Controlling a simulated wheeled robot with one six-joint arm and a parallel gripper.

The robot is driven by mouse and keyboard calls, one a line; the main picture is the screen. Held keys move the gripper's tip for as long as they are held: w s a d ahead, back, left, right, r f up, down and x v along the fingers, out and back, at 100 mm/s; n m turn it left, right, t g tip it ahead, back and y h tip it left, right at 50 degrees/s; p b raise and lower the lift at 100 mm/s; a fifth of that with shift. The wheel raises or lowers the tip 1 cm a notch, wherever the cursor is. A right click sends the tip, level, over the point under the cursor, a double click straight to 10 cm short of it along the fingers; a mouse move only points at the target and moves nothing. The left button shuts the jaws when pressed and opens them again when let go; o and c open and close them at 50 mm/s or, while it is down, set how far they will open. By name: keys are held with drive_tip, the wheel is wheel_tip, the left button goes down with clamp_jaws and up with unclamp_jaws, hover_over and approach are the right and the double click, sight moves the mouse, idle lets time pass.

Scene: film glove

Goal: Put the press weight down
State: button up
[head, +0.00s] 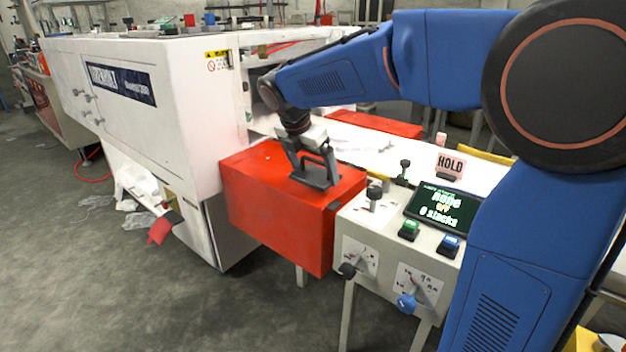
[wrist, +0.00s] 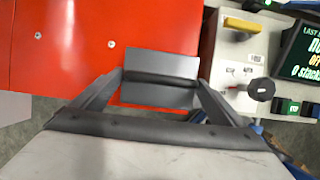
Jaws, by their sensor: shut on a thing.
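The press weight (head: 318,178) is a dark grey flat block with an upright grip. It is at the top of the red cabinet (head: 268,195), near its right side. In the wrist view the weight (wrist: 160,66) lies between my gripper's fingers, over the red surface. My gripper (head: 312,158) is above the weight and shut on its grip. I cannot tell whether the weight's underside touches the red top. The weight's near edge and part of the grip are hidden by the fingers.
A grey control box (head: 355,222) with knobs, buttons and a screen (head: 442,207) stands just right of the red cabinet. A pink HOLD sign (head: 450,164) is behind the screen. The large white machine (head: 150,100) is at left. The red top left of the weight is clear.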

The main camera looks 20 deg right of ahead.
sight(312, 176)
drive_tip(key=shift+f, duration=1.6)
drive_tip(key=shift+f, duration=0.15)
drive_tip(key=o, duration=1.3)
drive_tip(key=v, duration=1.2)
drive_tip(key=shift+d+r, duration=0.1)
drive_tip(key=shift+r, duration=0.1)
